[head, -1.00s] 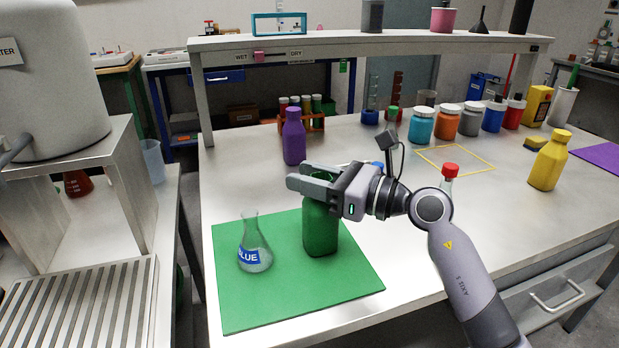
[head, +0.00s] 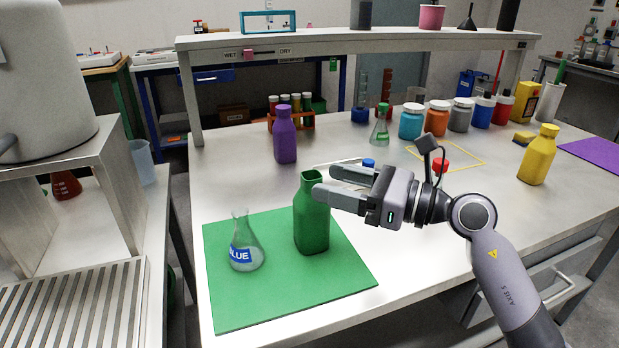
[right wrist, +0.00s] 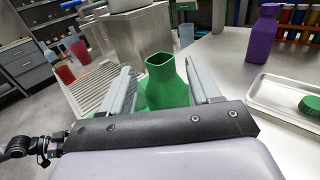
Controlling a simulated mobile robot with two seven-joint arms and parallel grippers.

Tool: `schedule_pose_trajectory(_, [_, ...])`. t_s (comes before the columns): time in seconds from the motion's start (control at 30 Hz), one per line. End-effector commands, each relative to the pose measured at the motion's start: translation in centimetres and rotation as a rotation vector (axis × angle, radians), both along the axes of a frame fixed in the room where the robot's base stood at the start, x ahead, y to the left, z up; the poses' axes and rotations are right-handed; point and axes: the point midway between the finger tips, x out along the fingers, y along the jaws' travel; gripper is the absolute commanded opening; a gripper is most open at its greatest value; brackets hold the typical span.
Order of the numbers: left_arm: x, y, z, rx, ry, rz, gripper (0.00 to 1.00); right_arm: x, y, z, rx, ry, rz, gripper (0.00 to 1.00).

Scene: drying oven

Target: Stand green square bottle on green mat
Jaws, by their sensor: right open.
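The green square bottle (head: 312,222) stands upright on the green mat (head: 290,300), its neck open at the top. A clear conical flask with a blue label (head: 245,245) stands on the mat to its left. My right gripper (head: 322,183) is open and empty, just right of the bottle's upper part. In the right wrist view the bottle (right wrist: 164,82) shows ahead, between the lines of the two open fingers (right wrist: 165,92); its lower part is partly hidden.
A purple bottle (head: 285,140) stands behind the mat. A white tray (right wrist: 290,98) holding a green cap (right wrist: 310,105) lies near the gripper. Several coloured jars (head: 437,118) line the back, and a yellow bottle (head: 538,157) stands at right. The front right of the bench is clear.

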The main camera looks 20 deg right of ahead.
Motion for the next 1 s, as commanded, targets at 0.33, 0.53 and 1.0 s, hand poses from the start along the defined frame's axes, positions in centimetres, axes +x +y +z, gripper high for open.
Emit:
schedule_pose_trajectory(0.33, [0.0,0.0,-0.8,0.002,0.002,-0.001,0.95,-3.4,-3.6,-0.1,-0.001,0.002,0.0,0.62])
schedule_pose_trajectory(0.53, [0.0,0.0,-0.8,0.002,0.002,-0.001,0.95,-3.6,-3.9,0.0,0.0,0.001,0.001,0.62])
schedule_pose_trajectory(1.0, [0.0,0.0,-0.8,0.001,0.001,-0.001,0.95,-3.6,-3.9,0.0,0.001,0.001,0.0,0.62])
